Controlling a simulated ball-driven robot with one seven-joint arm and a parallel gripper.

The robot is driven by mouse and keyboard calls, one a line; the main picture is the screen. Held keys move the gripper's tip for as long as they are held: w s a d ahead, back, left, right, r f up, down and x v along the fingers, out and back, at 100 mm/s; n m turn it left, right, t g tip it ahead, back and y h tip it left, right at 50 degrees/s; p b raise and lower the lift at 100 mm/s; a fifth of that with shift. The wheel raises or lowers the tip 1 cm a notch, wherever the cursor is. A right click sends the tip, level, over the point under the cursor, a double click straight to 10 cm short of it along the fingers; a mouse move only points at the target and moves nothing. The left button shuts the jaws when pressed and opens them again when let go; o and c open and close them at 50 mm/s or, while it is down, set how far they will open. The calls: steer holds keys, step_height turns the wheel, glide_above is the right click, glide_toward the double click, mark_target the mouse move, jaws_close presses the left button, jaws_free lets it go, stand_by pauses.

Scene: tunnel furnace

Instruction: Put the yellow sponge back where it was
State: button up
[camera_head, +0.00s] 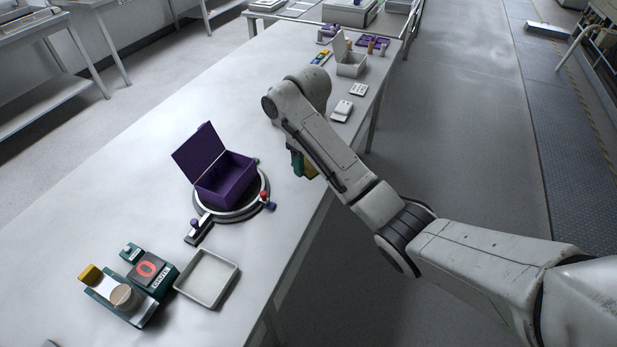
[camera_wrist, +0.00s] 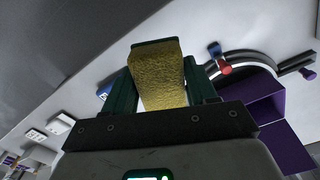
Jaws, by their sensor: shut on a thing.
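The yellow sponge (camera_wrist: 160,82) is held between the two green fingers of my gripper (camera_wrist: 158,92) in the wrist view. It looks like an upright block with a dark edge along its far end. In the head view my gripper (camera_head: 303,163) is near the table's right edge, to the right of the purple box, and mostly hidden behind my arm. I cannot tell whether the sponge touches the table.
An open purple box (camera_head: 228,180) stands on a round turntable (camera_head: 252,207) with coloured knobs. A shallow tray (camera_head: 208,277) and a green conveyor device (camera_head: 150,272) lie at the near end. White switch-like blocks (camera_head: 342,110) and a lidded grey box (camera_head: 351,66) are farther back. The table's left middle is clear.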

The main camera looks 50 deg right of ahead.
steer(key=w+d+f, duration=0.2)
steer(key=f, duration=0.1)
steer(key=w+d+f+b, duration=0.1)
steer(key=f, duration=0.1)
steer(key=shift+d+f, duration=0.1)
steer(key=shift+f, duration=0.1)
step_height(320, 180, down, 3)
steer(key=shift+d+r+p, duration=0.1)
steer(key=shift+p, duration=0.35)
steer(key=shift+f, duration=0.25)
steer(key=shift+f, duration=0.4)
steer(key=shift+f+b, duration=0.2)
steer(key=shift+b, duration=0.15)
steer(key=o, duration=1.1)
